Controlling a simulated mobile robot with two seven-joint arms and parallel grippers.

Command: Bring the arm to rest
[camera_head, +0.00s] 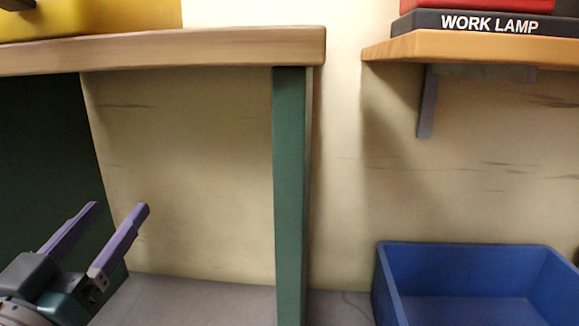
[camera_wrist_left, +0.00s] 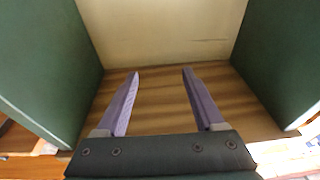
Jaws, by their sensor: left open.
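My left gripper (camera_head: 122,208) is at the lower left of the head view, its two purple fingers apart with nothing between them. It is in front of the open space under a wooden bench top (camera_head: 200,50). In the left wrist view the same gripper (camera_wrist_left: 159,72) is open and empty, with a green panel on each side and a wooden surface behind the fingers. My right gripper is in neither view.
A green upright (camera_head: 289,180) supports the bench top. A blue bin (camera_head: 480,254) stands at the lower right. Above it is a wooden shelf (camera_head: 480,46) with a dark box marked WORK LAMP (camera_head: 425,22). Green panels (camera_wrist_left: 50,70) flank the gripper closely.

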